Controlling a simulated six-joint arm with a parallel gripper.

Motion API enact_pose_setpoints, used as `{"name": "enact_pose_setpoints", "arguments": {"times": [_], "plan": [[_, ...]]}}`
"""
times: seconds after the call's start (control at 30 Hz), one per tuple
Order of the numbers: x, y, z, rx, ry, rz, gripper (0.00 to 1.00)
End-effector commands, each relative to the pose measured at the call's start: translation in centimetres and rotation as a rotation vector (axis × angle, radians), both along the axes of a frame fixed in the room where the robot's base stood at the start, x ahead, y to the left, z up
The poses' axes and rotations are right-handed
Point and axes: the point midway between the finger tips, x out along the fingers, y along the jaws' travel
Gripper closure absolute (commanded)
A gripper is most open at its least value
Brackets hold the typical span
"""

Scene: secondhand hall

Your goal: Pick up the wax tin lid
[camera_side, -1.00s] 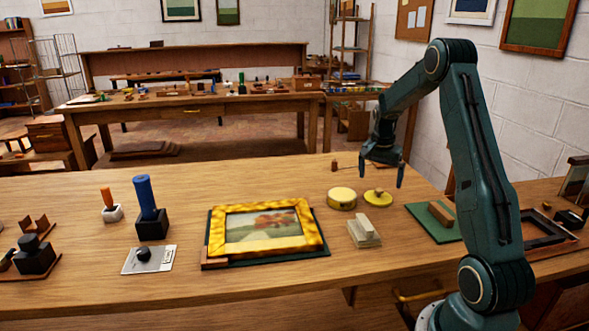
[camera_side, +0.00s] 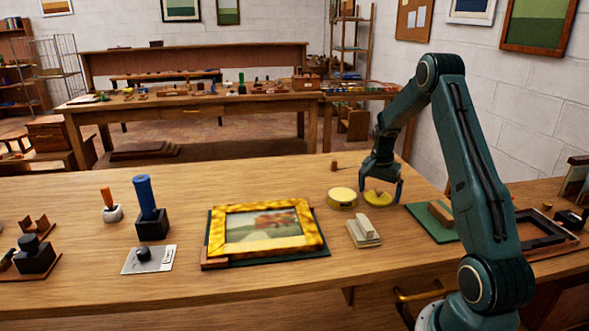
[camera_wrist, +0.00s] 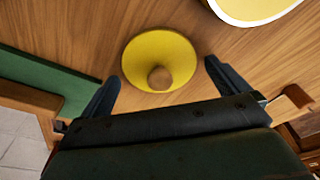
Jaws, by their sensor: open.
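The wax tin lid (camera_side: 378,199) is a flat yellow disc lying on the wooden bench, just right of the round yellow tin (camera_side: 342,198). In the wrist view my gripper (camera_wrist: 158,78) is open, one finger on each side of the lid, with nothing held. I cannot tell how high the fingertips are above the bench.
The tin's edge (camera_wrist: 258,18) is close by in the wrist view. A green board (camera_side: 432,228) with a wooden block (camera_side: 440,213) lies to the right. A pale block stack (camera_side: 363,232) and a gold picture frame (camera_side: 220,238) are nearer the front left. Bare bench lies behind the frame.

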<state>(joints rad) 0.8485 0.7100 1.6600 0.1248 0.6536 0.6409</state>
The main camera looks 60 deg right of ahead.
Motion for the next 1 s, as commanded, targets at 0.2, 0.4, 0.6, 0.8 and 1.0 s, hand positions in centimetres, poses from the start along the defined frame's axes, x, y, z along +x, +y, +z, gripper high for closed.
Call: {"name": "enact_pose_setpoints", "arguments": {"times": [0.2, 0.4, 0.6, 0.8, 1.0], "plan": [[-0.01, 0.0, -0.06, 0.0, 0.0, 0.0, 0.0], [-0.01, 0.01, -0.04, 0.0, 0.0, 0.0, 0.0], [0.0, 0.02, -0.03, 0.0, 0.0, 0.0, 0.26], [-0.01, 0.02, -0.03, 0.0, 0.001, 0.0, 0.41], [0.0, 0.01, -0.02, 0.0, 0.0, 0.0, 0.41]]}}
